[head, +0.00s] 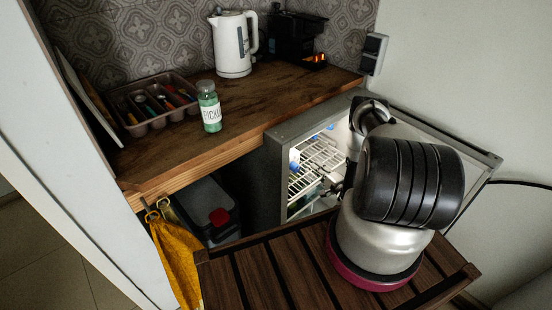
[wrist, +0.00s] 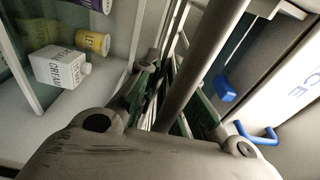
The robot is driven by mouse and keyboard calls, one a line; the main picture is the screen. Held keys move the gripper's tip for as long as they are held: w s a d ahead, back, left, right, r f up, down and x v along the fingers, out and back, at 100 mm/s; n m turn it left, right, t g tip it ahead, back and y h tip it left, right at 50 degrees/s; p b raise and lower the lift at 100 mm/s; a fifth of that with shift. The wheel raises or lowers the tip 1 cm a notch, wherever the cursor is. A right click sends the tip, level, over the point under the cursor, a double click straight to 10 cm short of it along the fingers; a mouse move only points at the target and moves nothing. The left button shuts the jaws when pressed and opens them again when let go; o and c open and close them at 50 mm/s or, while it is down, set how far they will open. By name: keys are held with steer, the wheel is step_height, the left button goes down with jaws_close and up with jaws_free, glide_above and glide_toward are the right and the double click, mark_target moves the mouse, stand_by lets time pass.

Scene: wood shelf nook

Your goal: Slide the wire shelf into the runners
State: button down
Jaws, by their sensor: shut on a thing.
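The wire shelf (head: 322,155) shows as pale thin bars inside the lit mini fridge (head: 275,170), whose door stands open. My gripper (head: 338,190) is at the fridge opening, mostly hidden behind my arm in the head view. In the wrist view my gripper (wrist: 178,92) is shut on the wire shelf, with a thick grey bar (wrist: 205,60) running away between the fingers. Blue pieces (wrist: 225,88) show at right in the wrist view. I cannot tell whether they are the runners, or whether the shelf rests in the runners.
A white cream carton (wrist: 60,67) and a yellow tub (wrist: 92,42) stand at left in the wrist view. A slatted wooden surface (head: 255,275) is in front.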

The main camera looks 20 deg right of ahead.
mark_target(310, 162)
steer(key=shift+a+x, duration=0.15)
steer(key=shift+x, duration=0.95)
steer(key=shift+a+x, duration=0.1)
steer(key=shift+x, duration=1)
steer(key=shift+a+x, duration=0.2)
steer(key=shift+x, duration=1.25)
steer(key=shift+a+x, duration=0.2)
steer(key=shift+x, duration=1.25)
steer(key=c, duration=1.5)
jaws_free()
steer(key=shift+o, duration=0.2)
steer(key=shift+s, duration=0.1)
